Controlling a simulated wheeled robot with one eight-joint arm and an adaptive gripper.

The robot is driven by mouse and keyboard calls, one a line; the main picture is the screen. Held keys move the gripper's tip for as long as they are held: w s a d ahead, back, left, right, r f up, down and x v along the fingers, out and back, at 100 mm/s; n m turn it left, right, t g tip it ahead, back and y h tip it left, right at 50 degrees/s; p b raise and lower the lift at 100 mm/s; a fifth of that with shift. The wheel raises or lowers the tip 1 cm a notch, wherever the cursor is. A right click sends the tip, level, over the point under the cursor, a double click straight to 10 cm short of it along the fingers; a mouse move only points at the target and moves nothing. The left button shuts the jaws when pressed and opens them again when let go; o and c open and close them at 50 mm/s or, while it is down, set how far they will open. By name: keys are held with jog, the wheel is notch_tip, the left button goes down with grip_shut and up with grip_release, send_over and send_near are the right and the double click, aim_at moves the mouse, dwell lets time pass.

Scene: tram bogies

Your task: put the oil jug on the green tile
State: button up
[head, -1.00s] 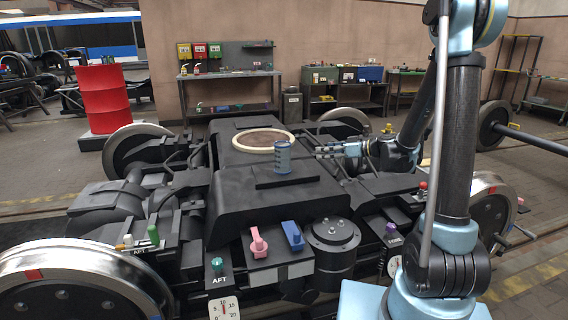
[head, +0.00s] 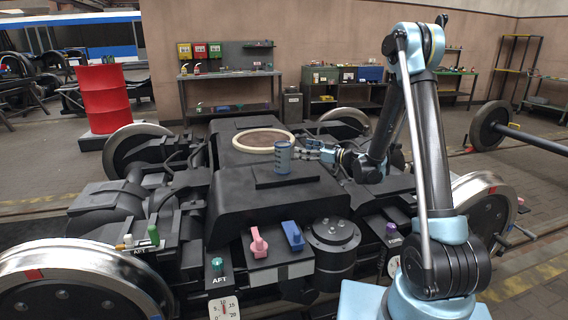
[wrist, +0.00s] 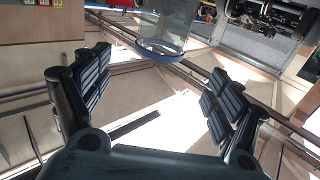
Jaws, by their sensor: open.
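A clear, blue-tinted jug (head: 283,157) stands upright on the black centre beam of the bogie, and I take it for the oil jug. My gripper (head: 306,150) is at its right side, reaching toward it from the right. In the wrist view the jug (wrist: 168,25) shows at the top, its blue base ring ahead of and between the spread fingers. My gripper (wrist: 160,75) is open with nothing between its pads. The jug's top is cut off in the wrist view. I cannot make out a green tile in either view.
A cream ring (head: 264,142) lies on the beam behind the jug. A pink lever (head: 259,243) and a blue lever (head: 292,236) stand at the front. A red drum (head: 105,98) is at the back left. A workbench (head: 230,74) stands by the wall.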

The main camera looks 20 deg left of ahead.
aim_at(276, 143)
jog(key=x, duration=1.1)
jog(key=shift+w+d, duration=0.1)
jog(key=c, duration=1.7)
